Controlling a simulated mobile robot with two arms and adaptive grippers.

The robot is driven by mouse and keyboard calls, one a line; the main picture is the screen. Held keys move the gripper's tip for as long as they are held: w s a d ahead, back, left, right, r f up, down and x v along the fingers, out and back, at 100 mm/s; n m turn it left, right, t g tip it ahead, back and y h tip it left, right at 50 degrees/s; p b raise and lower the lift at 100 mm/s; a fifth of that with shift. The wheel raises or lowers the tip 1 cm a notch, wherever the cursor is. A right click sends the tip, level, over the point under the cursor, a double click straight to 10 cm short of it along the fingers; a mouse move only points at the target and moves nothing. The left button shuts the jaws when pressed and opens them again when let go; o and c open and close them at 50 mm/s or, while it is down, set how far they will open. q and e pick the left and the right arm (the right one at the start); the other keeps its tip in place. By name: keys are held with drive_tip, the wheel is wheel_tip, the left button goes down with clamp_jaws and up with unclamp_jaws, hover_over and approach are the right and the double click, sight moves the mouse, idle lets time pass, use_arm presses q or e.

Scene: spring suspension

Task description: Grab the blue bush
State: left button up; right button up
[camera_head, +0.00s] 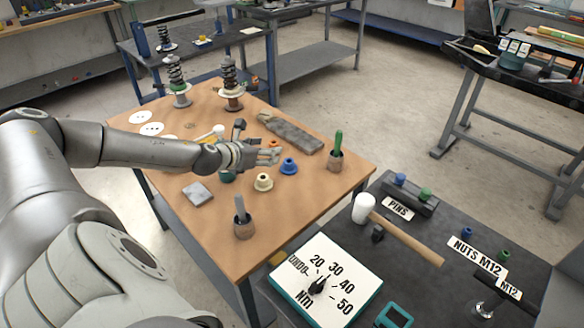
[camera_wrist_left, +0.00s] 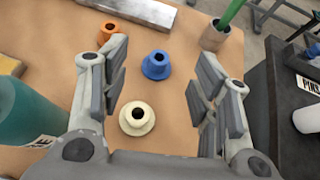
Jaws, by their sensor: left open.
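The blue bush (camera_head: 288,166) is a small flanged ring standing on the wooden table, just right of my left gripper in the head view. In the left wrist view the blue bush (camera_wrist_left: 157,65) lies ahead, between the lines of the two fingers and beyond the cream bush. My left gripper (camera_head: 270,155) is open and empty above the table; its spread fingers (camera_wrist_left: 160,90) show at both sides of the wrist view. A cream bush (camera_head: 263,182) stands nearer, and an orange bush (camera_wrist_left: 108,32) stands farther left. My right gripper is not in view.
A grey metal bar (camera_head: 292,134) lies behind the bushes. A cup with a green-handled tool (camera_head: 335,160) stands to the right, another cup (camera_head: 243,228) in front. A teal container (camera_wrist_left: 28,108) is close on the left of the wrist view.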

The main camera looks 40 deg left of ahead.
use_arm(q)
drive_tip(key=b, duration=0.3)
approach(288, 162)
drive_tip(key=shift+s+a+r, duration=0.35)
drive_tip(key=shift+s+r, duration=0.4)
drive_tip(key=shift+r, duration=0.05)
drive_tip(key=shift+f+b, duration=0.3)
drive_tip(key=shift+f, duration=0.2)
drive_tip(key=shift+w+f+p, duration=0.15)
drive_tip(key=shift+w+p, duration=0.2)
drive_tip(key=shift+w, duration=0.15)
drive_tip(key=p+x, duration=0.1)
drive_tip(key=x, duration=0.2)
drive_tip(key=shift+w, duration=0.15)
drive_tip(key=shift+w+f, duration=0.4)
drive_tip(key=shift+w, duration=0.05)
drive_tip(key=shift+w+f+p, duration=0.15)
drive_tip(key=shift+w+p, duration=0.15)
drive_tip(key=shift+w, duration=0.1)
drive_tip(key=x, duration=0.3)
drive_tip(key=shift+w+d+p, duration=0.2)
drive_tip(key=shift+d+p, duration=0.1)
drive_tip(key=shift+w+a+f, duration=0.1)
drive_tip(key=shift+w+f, duration=0.25)
drive_tip(key=shift+w, duration=0.15)
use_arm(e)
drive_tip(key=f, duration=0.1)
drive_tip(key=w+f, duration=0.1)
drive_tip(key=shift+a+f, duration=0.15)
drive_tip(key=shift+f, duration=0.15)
